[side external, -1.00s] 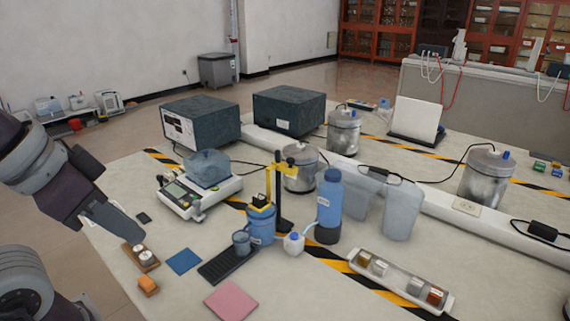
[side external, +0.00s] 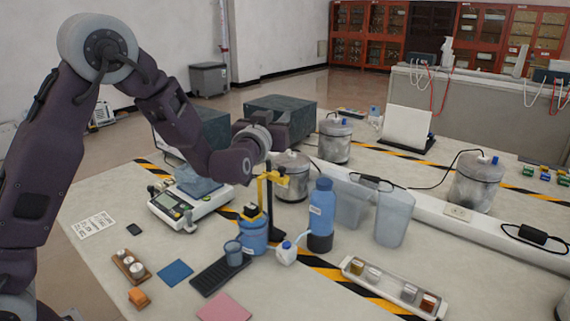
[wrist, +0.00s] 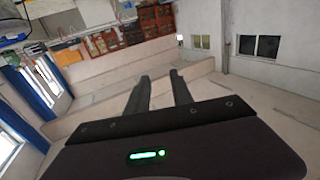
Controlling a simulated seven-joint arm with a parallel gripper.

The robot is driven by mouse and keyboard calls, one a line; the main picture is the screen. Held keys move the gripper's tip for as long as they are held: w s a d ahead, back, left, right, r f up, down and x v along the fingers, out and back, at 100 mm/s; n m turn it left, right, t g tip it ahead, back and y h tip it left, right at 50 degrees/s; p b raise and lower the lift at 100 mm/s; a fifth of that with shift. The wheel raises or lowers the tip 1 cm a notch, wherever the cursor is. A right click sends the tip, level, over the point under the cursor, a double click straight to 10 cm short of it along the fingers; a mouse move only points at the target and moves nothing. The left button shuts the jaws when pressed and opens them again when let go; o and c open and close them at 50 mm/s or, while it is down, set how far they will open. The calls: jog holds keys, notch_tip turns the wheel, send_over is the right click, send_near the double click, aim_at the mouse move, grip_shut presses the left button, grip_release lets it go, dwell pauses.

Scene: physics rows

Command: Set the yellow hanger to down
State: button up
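The yellow hanger (side external: 272,177) sits at the top of a slim black stand in the middle of the bench in the side view. A yellow vertical part hangs from its left end, above a blue container (side external: 253,235). My gripper (side external: 297,117) is above and behind the hanger in the picture, apart from it, pointing right; its fingers are hard to make out there. In the wrist view my gripper (wrist: 158,90) shows two dark fingers standing apart with nothing between them. The hanger does not show in the wrist view.
A white balance (side external: 178,208) is to the left, metal vessels (side external: 291,176) behind. A sample tray (side external: 393,288) lies front right.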

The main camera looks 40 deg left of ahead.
aim_at(280, 170)
notch_tip(280, 170, down, 15)
jog(key=shift+w+r, duration=0.1)
jog(key=shift+w, duration=0.05)
jog(key=x, duration=0.6)
jog(key=shift+w, duration=0.3)
jog(key=shift+c, duration=0.2)
grip_shut()
dwell(0.4)
